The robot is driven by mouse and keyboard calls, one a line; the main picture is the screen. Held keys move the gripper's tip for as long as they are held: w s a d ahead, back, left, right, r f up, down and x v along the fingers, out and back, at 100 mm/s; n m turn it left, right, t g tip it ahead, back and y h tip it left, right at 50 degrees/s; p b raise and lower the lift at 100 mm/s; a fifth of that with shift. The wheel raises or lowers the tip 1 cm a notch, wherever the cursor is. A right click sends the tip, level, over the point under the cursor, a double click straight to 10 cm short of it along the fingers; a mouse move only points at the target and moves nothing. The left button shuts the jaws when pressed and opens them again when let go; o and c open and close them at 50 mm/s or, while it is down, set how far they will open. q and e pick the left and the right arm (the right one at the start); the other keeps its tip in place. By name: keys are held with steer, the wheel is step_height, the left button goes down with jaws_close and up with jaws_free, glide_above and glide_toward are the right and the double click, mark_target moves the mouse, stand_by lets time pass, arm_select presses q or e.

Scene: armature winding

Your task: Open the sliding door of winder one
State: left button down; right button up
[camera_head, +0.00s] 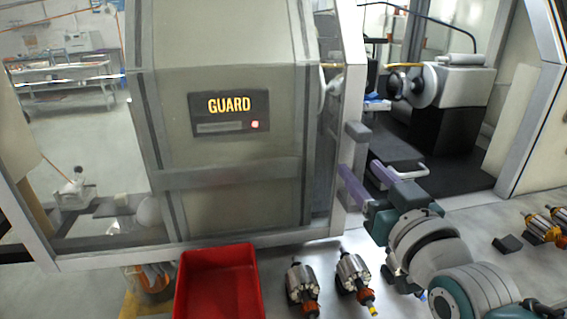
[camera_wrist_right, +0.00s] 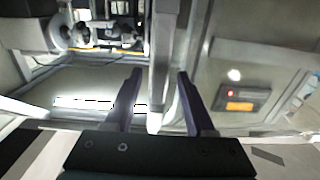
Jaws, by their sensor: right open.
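The grey sliding door (camera_head: 228,60) with a lit GUARD sign (camera_head: 229,113) fills the left and middle of the head view. Its right edge has a pale upright frame with a dark grey block (camera_head: 357,131), seemingly part of a handle. My right gripper (camera_head: 362,172), with purple fingers, is open at this edge, just below the block. In the right wrist view, a pale upright bar (camera_wrist_right: 161,60) shows between the open fingers (camera_wrist_right: 159,76); contact cannot be told. The GUARD panel (camera_wrist_right: 240,100) also shows there, right of the fingers. My left gripper is out of view.
Right of the door edge, an opening shows the winding machinery (camera_head: 455,85). A red tray (camera_head: 215,285) and two armatures (camera_head: 353,272) (camera_head: 302,281) sit on the bench in front of the door. More armatures (camera_head: 545,228) and a dark block (camera_head: 507,244) lie at right.

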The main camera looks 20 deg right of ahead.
steer(key=v, duration=0.7)
steer(key=shift+s+b, duration=0.3)
steer(key=shift+b, duration=0.05)
